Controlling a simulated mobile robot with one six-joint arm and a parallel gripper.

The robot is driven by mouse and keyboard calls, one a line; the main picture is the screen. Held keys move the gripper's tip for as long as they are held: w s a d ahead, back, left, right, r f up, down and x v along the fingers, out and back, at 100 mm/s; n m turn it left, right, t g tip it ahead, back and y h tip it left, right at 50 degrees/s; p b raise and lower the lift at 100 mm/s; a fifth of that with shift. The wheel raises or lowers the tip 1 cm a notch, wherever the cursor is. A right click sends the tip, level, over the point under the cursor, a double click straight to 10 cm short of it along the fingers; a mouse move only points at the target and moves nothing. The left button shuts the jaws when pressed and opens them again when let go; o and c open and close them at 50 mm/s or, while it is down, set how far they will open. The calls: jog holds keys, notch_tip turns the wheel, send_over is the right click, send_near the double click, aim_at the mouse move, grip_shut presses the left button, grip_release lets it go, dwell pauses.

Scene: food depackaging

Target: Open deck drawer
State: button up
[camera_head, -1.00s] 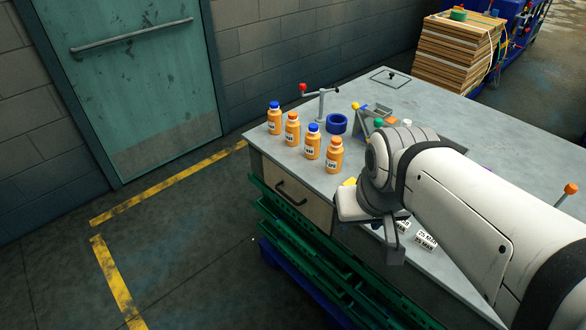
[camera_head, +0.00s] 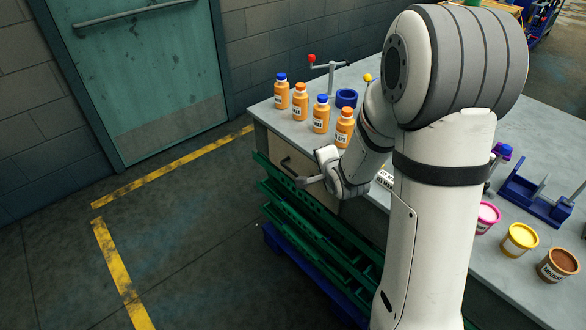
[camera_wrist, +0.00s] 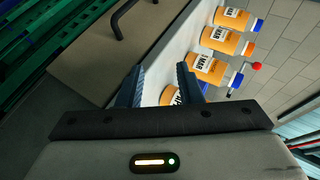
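The deck drawer (camera_head: 275,147) has a plain tan front under the near left end of the grey deck, and it sits closed. Its dark bar handle (camera_head: 290,166) shows just left of my gripper (camera_head: 314,168). In the wrist view the drawer front (camera_wrist: 100,62) fills the upper left, with the black handle (camera_wrist: 118,22) near the top edge. My gripper (camera_wrist: 160,72) is open and empty there, its two dark fingers apart. The handle lies ahead and to the left of the fingers, not between them.
Several orange bottles (camera_head: 320,116) stand along the deck edge above the drawer. Green crates (camera_head: 300,215) are stacked below and in front of it. Pink, yellow and brown tubs (camera_head: 519,240) stand at the right. The floor (camera_head: 200,220) at the left is clear.

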aim_at(294, 174)
jog(key=w+a+f+m+t+y+b, duration=0.2)
jog(key=a+f+m+t+y+b, duration=0.15)
jog(key=f+m, duration=0.6)
jog(key=w+a+f+n, duration=0.1)
jog(key=w, duration=0.1)
jog(key=w+a+f+p, duration=0.1)
jog(key=w, duration=0.2)
jog(key=w+a+f+n, duration=0.1)
jog(key=w, duration=0.1)
jog(key=shift+w+a+f+n+g, duration=0.1)
jog(key=shift+w+f+n+g, duration=0.15)
jog(key=shift+f+n, duration=0.15)
jog(key=shift+s, duration=0.1)
jog(key=shift+c, duration=0.5)
grip_shut()
